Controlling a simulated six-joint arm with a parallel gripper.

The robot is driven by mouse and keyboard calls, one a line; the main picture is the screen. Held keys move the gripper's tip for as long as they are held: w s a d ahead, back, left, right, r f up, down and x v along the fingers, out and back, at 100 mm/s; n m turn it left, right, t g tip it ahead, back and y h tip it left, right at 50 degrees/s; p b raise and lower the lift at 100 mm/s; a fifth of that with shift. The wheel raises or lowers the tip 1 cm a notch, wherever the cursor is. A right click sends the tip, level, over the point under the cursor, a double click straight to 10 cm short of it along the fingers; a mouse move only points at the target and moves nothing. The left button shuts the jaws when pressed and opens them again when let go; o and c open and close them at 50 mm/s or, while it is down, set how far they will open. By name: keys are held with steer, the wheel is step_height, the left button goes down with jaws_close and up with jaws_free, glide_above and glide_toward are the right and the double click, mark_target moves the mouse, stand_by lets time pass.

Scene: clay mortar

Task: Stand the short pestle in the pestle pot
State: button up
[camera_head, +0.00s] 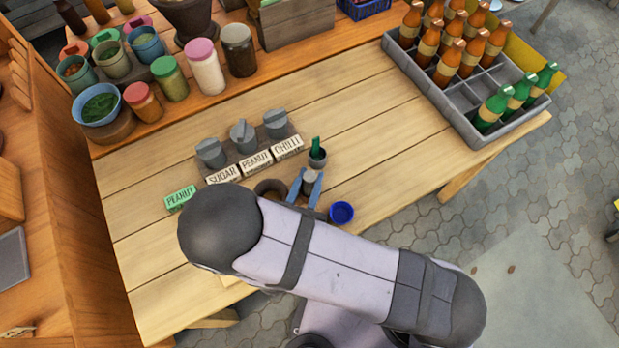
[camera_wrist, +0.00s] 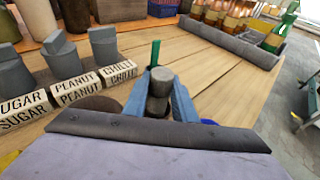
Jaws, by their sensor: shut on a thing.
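My gripper (camera_head: 305,187) has blue fingers and is shut on a short grey piece with a rounded, wider top, which I take to be the short pestle (camera_head: 309,178). In the wrist view the short pestle (camera_wrist: 158,84) is roughly upright between the fingers; its lower end is hidden. A small dark pot (camera_head: 317,160), likely the pestle pot, stands just beyond the gripper with a green piece (camera_head: 316,146) sticking up from it. In the wrist view the green piece (camera_wrist: 154,53) shows right behind the pestle. The brown mortar (camera_head: 270,187) is left of the gripper, partly hidden by my arm.
Several grey lidded canisters (camera_head: 242,133) stand behind labelled blocks (camera_head: 255,162) at the left. A green block (camera_head: 180,198) lies beside them. A blue bowl (camera_head: 341,212) is right of the gripper. A grey bottle crate (camera_head: 463,105) stands at the far right. The table between is clear.

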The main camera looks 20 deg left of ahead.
steer(key=o, duration=1.1)
steer(key=shift+b+v, duration=0.85)
steer(key=shift+v, duration=2.8)
